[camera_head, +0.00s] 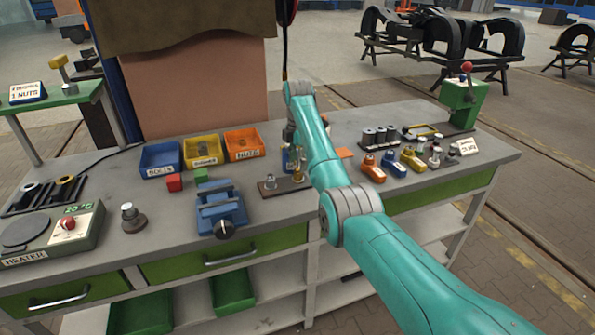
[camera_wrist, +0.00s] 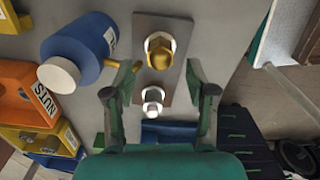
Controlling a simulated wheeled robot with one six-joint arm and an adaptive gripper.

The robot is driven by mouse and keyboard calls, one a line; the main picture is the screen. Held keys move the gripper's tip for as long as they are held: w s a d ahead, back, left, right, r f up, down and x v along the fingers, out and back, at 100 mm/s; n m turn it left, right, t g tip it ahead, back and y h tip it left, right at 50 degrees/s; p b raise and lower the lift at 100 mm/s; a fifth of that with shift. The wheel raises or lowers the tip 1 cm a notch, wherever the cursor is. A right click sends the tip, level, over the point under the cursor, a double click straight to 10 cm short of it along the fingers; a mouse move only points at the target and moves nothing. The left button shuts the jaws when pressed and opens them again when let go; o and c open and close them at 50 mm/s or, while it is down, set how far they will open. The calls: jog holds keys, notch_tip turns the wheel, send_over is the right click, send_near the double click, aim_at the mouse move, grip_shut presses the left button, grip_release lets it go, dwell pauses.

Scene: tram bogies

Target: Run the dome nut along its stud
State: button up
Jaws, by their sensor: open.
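A brass-coloured nut with a rounded look (camera_wrist: 160,50) sits on a stud of a small dark plate (camera_wrist: 180,28) in the wrist view. A silver stud or nut (camera_wrist: 153,97) stands at the plate's near end. The head view shows the same plate (camera_head: 284,187) on the bench, with the silver piece (camera_head: 270,180) left and the brass piece (camera_head: 298,174) right. My gripper (camera_wrist: 156,92) is open and empty, its fingers on either side of the silver piece in the picture. Its height above the plate is unclear. In the head view my arm hides much of the gripper.
A blue vise (camera_head: 221,208) stands left of the plate. Bins, including the orange nuts bin (camera_head: 245,144), stand behind. Coloured clamps (camera_head: 392,165) are to the right.

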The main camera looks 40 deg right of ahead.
aim_at(298, 170)
jog(key=shift+f, duration=2.1)
grip_shut()
